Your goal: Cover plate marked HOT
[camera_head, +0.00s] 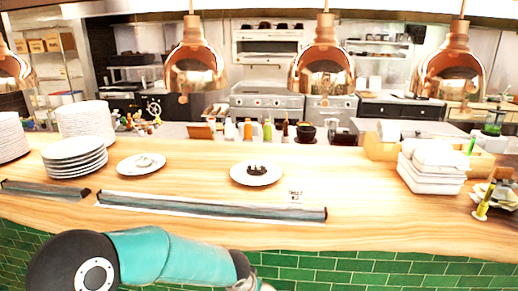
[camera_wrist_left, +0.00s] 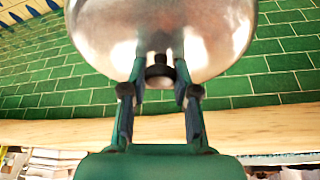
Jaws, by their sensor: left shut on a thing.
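A shiny silver dome cover (camera_wrist_left: 218,35) with a dark knob (camera_wrist_left: 160,73) fills the top of the left wrist view. My left gripper (camera_wrist_left: 159,95) is shut on the cover by its knob, with green tiles behind. In the head view my left arm reaches along the bottom edge; its gripper and the cover are out of frame. A white plate with dark food (camera_head: 257,173) sits mid-counter. Another plate with pale food (camera_head: 141,163) sits to its left. A small card (camera_head: 295,196) stands right of and nearer than the dark-food plate; its lettering is too small to read. My right gripper is out of view.
The wooden counter (camera_head: 370,205) has a long dark strip (camera_head: 215,206) near its front edge. Plate stacks (camera_head: 74,157) stand left; white dishes (camera_head: 432,168) stand right. Copper lamps (camera_head: 322,70) hang above. Bottles (camera_head: 267,130) line the back. The counter right of the card is clear.

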